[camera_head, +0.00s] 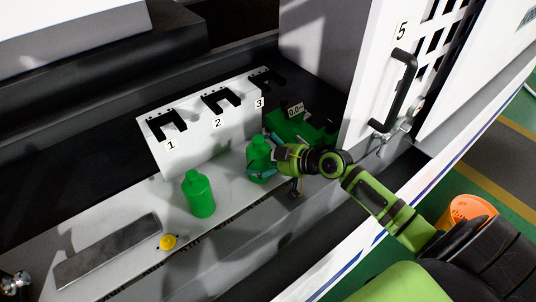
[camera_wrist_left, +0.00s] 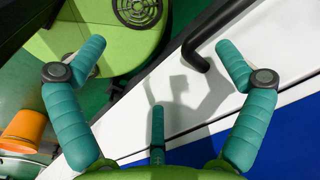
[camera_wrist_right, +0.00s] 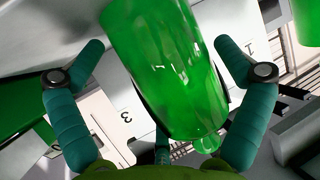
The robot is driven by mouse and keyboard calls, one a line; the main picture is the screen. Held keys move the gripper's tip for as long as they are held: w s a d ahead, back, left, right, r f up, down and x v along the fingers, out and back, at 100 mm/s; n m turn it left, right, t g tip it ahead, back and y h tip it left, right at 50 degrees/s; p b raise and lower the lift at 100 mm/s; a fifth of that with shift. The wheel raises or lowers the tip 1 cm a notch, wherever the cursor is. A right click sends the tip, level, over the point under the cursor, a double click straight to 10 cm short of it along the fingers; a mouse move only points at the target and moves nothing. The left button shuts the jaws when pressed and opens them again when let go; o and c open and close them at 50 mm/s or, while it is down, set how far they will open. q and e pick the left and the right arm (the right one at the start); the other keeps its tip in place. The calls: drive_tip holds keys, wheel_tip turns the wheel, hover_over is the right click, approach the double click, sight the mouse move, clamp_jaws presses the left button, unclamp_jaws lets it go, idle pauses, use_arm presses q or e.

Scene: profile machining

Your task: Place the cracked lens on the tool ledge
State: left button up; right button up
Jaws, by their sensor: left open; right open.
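I cannot make out a cracked lens in any view. The pale ledge (camera_head: 215,228) runs along the machine and carries green bottles and small items. My right gripper (camera_head: 268,160) is at the second green bottle (camera_head: 257,152), with its fingers on either side; the right wrist view shows the bottle (camera_wrist_right: 165,65) between the open fingers (camera_wrist_right: 160,55). Whether they touch it is unclear. My left gripper (camera_wrist_left: 161,48) is open and empty, seen only in the left wrist view, in front of a white panel (camera_wrist_left: 185,90).
A white rack (camera_head: 205,140) has black holders marked 1, 2 and 3. A door with a black handle (camera_head: 402,92) stands right; an orange bucket (camera_head: 466,210) is near my arm.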

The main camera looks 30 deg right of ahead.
drive_tip(key=p+v, duration=0.1)
drive_tip(key=v, duration=1.1)
